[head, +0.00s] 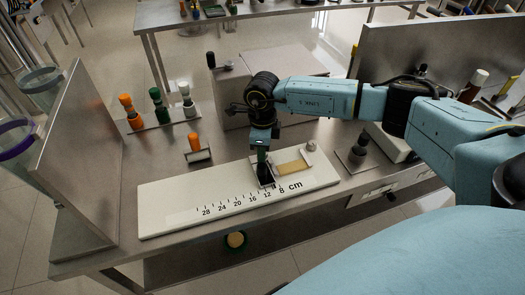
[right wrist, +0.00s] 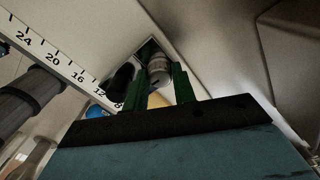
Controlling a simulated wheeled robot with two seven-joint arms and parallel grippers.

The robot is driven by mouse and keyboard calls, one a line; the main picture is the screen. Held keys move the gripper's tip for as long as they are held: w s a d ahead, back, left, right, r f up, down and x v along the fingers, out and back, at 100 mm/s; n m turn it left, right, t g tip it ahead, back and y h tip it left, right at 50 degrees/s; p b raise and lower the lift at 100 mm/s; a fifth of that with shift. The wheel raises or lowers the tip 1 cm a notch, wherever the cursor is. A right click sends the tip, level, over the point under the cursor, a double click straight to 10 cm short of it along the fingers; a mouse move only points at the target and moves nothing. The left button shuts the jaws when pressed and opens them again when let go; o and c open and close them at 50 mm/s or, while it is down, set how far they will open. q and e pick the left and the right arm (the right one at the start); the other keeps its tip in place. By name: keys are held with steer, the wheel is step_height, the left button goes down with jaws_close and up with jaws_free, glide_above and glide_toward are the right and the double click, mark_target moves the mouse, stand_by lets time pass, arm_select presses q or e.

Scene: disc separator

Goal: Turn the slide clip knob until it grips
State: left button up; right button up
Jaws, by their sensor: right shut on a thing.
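The white board (head: 180,215) with a printed cm scale lies along the front of the steel bench. My right gripper (head: 263,160) points down over the board near the low end of the scale. In the right wrist view its green fingers (right wrist: 163,82) stand on both sides of a pale grey, ribbed cylinder, which I take for the slide clip knob (right wrist: 157,67). The gripper is shut on it; the fingers hide much of it in the head view. A small dark part (head: 265,176) sits at the fingertips. A tan slide (head: 293,168) lies just right. My left gripper is not in view.
A silver post (head: 311,146) stands at the board's right end. A short orange-topped holder (head: 195,147) and a rack (head: 160,119) of coloured pieces stand behind the board. A grey box (head: 290,62) is behind my arm. Upright metal panels flank the bench.

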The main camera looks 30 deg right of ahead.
steer(key=shift+r, duration=0.1)
steer(key=shift+w, duration=0.1)
stand_by(0.3)
steer(key=o, duration=1)
step_height(320, 180, up, 13)
steer(key=shift+r+b, duration=0.2)
steer(key=shift+b, duration=0.1)
